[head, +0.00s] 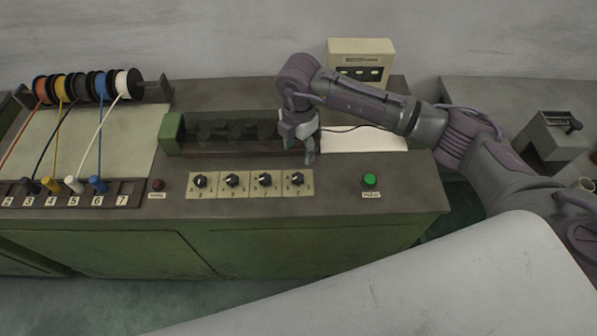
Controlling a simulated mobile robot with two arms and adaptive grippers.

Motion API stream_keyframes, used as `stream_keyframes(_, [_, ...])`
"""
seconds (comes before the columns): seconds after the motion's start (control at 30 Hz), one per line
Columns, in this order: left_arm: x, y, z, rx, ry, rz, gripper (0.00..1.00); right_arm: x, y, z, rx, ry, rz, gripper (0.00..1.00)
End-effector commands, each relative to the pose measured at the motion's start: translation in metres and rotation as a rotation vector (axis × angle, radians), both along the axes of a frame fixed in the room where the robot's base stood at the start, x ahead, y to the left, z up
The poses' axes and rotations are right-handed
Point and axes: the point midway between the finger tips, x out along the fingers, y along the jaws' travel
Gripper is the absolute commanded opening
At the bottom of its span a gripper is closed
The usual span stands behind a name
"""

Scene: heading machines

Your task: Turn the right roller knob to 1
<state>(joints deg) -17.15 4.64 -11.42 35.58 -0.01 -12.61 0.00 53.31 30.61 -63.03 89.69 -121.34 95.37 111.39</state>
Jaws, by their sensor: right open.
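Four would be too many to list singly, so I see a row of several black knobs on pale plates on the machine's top. The rightmost knob (297,179) sits at the right end of this row; its pointer setting is too small to read. The roller unit (228,134) with dark rollers in a green frame lies behind the knobs. My right gripper (308,157) is open and empty, pointing down at the right end of the roller unit, behind and slightly right of the rightmost knob, apart from it. My left gripper is not in view.
A green button (370,181) is right of the knobs and a dark red lamp (158,185) left. Wire spools (88,86) and plugged cables stand at left. A cream box (359,63) stands behind my arm. The machine's front edge is clear.

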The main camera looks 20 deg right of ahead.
Motion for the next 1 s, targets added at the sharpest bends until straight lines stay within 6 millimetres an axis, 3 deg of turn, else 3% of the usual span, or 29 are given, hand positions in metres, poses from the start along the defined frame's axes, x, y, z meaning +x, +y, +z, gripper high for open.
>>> stream_keyframes(0.3, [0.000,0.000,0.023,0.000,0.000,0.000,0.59,-0.002,0.001,-0.066,0.002,0.005,0.002,0.59])
stream_keyframes(0.5, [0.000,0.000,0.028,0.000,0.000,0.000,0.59,-0.001,0.002,-0.100,0.003,0.004,0.004,0.59])
stream_keyframes(0.7, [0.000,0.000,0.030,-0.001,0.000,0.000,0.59,-0.001,0.002,-0.115,0.006,0.002,0.004,0.59])
stream_keyframes(1.0, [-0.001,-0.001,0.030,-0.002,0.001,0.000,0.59,-0.001,0.001,-0.117,0.005,0.001,0.005,0.57])
